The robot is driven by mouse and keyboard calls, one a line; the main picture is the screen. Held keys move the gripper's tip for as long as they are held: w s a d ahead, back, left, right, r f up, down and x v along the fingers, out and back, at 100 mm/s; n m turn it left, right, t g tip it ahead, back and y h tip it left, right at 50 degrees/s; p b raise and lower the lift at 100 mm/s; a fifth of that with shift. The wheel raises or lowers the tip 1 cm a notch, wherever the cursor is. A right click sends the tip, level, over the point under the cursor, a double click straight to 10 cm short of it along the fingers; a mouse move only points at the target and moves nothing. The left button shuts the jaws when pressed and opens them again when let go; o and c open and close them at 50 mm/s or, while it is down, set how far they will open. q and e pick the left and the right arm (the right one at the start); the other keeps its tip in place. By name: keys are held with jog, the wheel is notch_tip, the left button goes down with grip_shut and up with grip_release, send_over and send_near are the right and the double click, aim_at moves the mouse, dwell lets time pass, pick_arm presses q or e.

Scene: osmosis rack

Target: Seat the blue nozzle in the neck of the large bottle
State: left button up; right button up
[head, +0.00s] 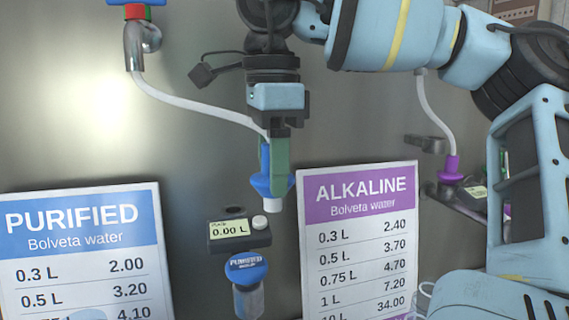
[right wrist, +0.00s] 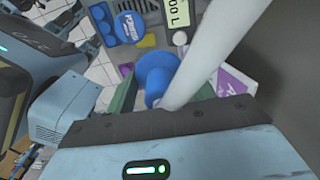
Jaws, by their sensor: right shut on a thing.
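My right gripper (head: 280,178) points down in the head view, its green fingers shut on the blue nozzle (head: 262,186). The nozzle has a wide blue flange and a short white tip below it. A white hose runs from the nozzle up to the tap at the left. In the right wrist view the nozzle (right wrist: 156,73) sits between the green fingers (right wrist: 165,95), with the hose crossing in front. I cannot make out the large bottle or its neck for sure. My left gripper is not in view.
A black meter (head: 238,231) reading 0.00 L is below the nozzle, above a blue PURIFIED cap (head: 246,267) on a clear cylinder (head: 248,302). Price signs, PURIFIED (head: 75,245) and ALKALINE (head: 360,230), flank it. A purple nozzle (head: 450,170) hangs at the right.

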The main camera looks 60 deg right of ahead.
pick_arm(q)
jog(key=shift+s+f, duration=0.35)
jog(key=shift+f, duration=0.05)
pick_arm(e)
jog(key=w+a, duration=0.2)
jog(key=a, duration=0.4)
